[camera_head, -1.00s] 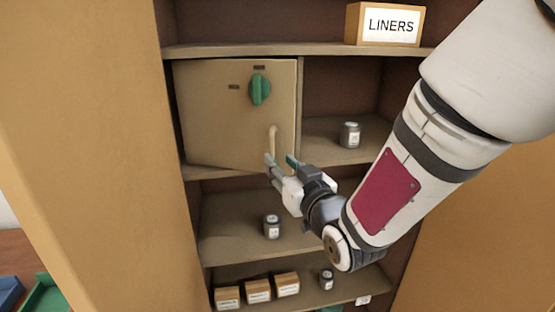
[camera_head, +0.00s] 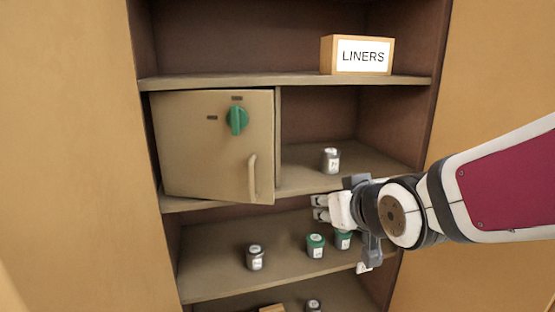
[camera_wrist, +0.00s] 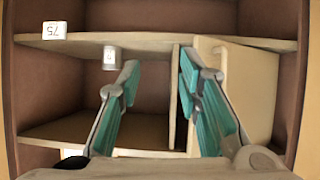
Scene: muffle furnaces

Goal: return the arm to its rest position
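My gripper (camera_head: 318,208) is in front of the cabinet at the middle shelf, its fingers pointing left, with the arm coming in from the right. In the wrist view my gripper (camera_wrist: 158,68) has its two teal fingers apart with nothing between them. It is to the right of the small beige door (camera_head: 205,145) and apart from the door's handle (camera_head: 253,178). The door has a green knob (camera_head: 237,121) and seems slightly ajar at its lower right. The door also shows at the right of the wrist view (camera_wrist: 252,85).
A grey jar (camera_head: 330,160) stands on the shelf right of the door. Another grey jar (camera_head: 255,257) and two green jars (camera_head: 316,246) stand on the shelf below, the green ones close to my gripper. A LINERS box (camera_head: 358,55) sits on the upper shelf.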

